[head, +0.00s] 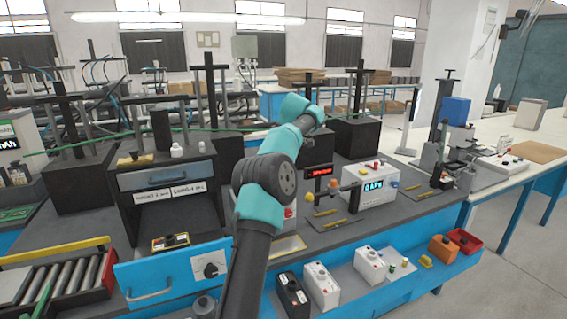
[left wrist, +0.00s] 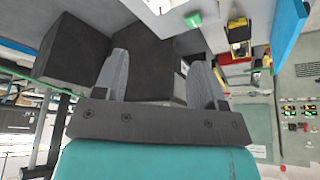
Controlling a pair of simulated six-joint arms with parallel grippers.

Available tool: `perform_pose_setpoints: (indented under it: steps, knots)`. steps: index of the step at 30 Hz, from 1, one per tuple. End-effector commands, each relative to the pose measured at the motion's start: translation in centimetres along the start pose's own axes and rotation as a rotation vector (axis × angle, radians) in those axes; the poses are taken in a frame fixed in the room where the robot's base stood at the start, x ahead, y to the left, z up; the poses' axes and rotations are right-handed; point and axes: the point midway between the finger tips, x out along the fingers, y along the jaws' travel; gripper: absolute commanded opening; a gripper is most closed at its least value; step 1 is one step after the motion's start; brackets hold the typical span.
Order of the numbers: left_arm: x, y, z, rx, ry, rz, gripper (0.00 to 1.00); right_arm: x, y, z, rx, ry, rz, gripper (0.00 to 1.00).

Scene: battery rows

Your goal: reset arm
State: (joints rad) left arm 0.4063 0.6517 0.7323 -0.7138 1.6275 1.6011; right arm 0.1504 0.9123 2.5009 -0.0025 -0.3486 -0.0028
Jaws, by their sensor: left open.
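My left gripper (left wrist: 160,76) shows in the left wrist view with its two grey fingers wide apart. Nothing is held between them; a dark box-shaped block (left wrist: 152,50) shows behind the gap. An arm of mine with teal joints rises through the middle of the head view and hides part of the bench; no gripper can be made out there. My right gripper is not in view.
The bench carries a dark cabinet with a drawer (head: 166,180), a white meter box (head: 371,187) and a roller track (head: 60,279). Along the blue front ledge stand a black box (head: 292,296), white boxes (head: 321,286) and a red bin (head: 464,241).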

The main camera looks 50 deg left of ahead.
Motion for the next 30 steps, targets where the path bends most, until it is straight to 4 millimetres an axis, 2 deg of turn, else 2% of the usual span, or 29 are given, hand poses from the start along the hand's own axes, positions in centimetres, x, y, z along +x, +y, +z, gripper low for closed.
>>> perform_pose_setpoints:
  steps: [6,22,26,29,30]
  knots:
    - [-0.8,-0.6,-1.3,-0.016,0.000,-0.006,0.64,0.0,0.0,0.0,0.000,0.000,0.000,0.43]
    - [-0.6,-0.4,-0.8,0.002,-0.005,-0.003,0.64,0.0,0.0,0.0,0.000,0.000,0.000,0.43]
    - [0.7,0.6,1.8,0.095,-0.029,0.022,0.64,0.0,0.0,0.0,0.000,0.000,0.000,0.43]
    - [2.5,1.8,5.5,0.228,-0.067,0.059,0.64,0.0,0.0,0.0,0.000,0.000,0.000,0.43]
    - [3.4,2.3,7.6,0.294,-0.089,0.080,0.64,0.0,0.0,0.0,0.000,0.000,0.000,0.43]
